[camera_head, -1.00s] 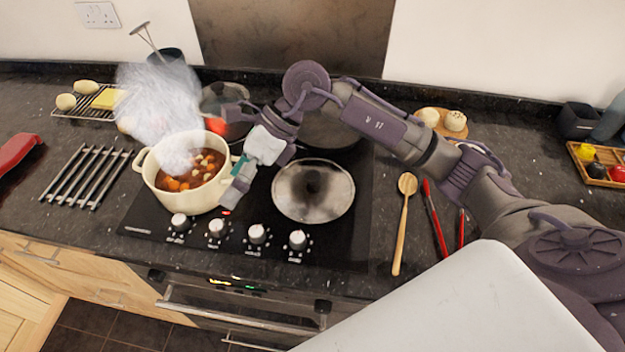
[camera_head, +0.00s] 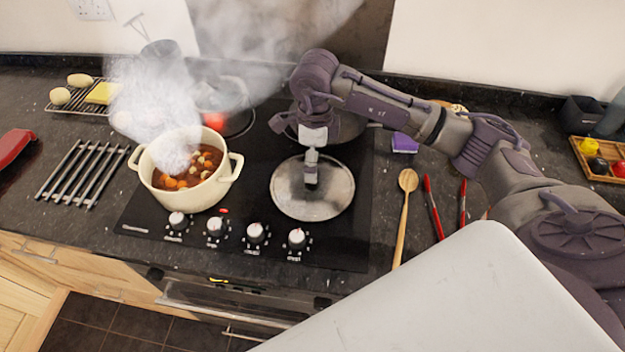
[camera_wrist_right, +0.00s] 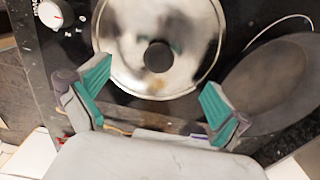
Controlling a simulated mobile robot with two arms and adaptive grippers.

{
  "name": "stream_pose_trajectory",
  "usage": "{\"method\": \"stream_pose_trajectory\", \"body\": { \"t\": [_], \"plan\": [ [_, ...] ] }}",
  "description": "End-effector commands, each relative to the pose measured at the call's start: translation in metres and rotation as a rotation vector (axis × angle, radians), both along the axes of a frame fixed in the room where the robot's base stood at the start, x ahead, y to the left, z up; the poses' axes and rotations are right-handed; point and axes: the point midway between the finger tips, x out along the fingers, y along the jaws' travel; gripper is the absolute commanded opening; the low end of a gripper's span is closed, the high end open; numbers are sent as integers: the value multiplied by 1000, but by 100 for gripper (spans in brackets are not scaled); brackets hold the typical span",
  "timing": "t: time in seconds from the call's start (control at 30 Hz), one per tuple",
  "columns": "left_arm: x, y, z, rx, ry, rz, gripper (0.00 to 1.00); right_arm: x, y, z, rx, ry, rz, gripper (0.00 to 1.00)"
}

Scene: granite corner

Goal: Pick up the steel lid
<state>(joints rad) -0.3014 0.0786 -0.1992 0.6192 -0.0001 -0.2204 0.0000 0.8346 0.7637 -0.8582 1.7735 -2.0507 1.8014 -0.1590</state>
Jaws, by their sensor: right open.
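The steel lid (camera_head: 330,200) is a round, shiny disc lying flat on the black hob, right of the pot. In the right wrist view the lid (camera_wrist_right: 190,70) shows with its dark round knob (camera_wrist_right: 158,56) near the middle. My right gripper (camera_head: 311,178) is over the lid in the head view and hides its knob there. In the right wrist view its two teal-padded fingers (camera_wrist_right: 153,97) are wide apart with nothing between them, and the knob lies a little beyond the gap. My left gripper is not in view.
A cream pot (camera_head: 187,190) of stew steams on the hob left of the lid. A dark pan (camera_wrist_right: 275,85) is close behind the lid. Control knobs (camera_head: 254,233) line the hob's front. A wooden spoon (camera_head: 404,215) and red-handled tools (camera_head: 433,205) lie to the right.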

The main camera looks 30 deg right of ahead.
Motion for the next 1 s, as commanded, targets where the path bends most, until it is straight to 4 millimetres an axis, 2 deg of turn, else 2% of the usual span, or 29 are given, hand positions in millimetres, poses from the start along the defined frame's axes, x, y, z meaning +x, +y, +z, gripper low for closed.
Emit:
{"method": "stream_pose_trajectory", "body": {
  "t": [0.2, 0.33, 0.43, 0.63, 0.67, 1.0],
  "plan": [
    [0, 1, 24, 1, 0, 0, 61, -1, 6, -25, 2, 7, 0, 100],
    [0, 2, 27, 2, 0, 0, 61, 0, 5, -44, 1, 3, -1, 100],
    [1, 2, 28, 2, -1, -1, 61, 0, 5, -50, 1, 2, 0, 100],
    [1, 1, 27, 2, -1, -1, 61, 0, 5, -51, 1, 0, 1, 100],
    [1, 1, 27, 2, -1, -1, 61, 0, 5, -51, 1, 0, 1, 97],
    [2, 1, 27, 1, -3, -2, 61, 0, 5, -51, 1, 1, 1, 40]
  ]
}}
